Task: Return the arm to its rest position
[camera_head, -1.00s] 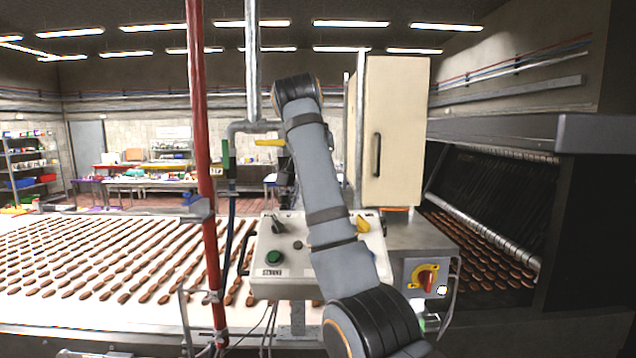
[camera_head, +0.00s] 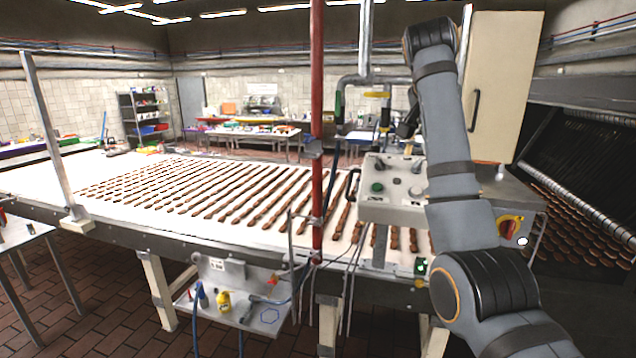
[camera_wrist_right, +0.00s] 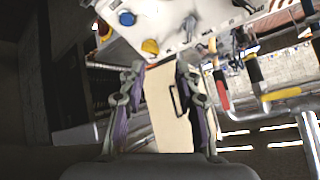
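My right arm (camera_head: 448,140) rises from the lower right in the head view and bends at a dark upper joint. A dark part at its far end, my right gripper (camera_head: 408,120), hangs beside the pipes and above the control box; its fingers are too small to judge there. In the right wrist view my right gripper (camera_wrist_right: 160,68) has its two fingers apart with nothing between them. Behind the gap are the cream cabinet (camera_wrist_right: 165,115) and the control panel (camera_wrist_right: 165,22). My left arm and gripper are not in view.
The control box (camera_head: 395,190) with knobs and a green button stands near my arm. A red pipe (camera_head: 317,130), a grey pipe (camera_head: 365,45) and the cream cabinet (camera_head: 505,85) stand close by. A long conveyor (camera_head: 120,165) carries rows of brown biscuits. A small tool shelf (camera_head: 245,312) hangs in front.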

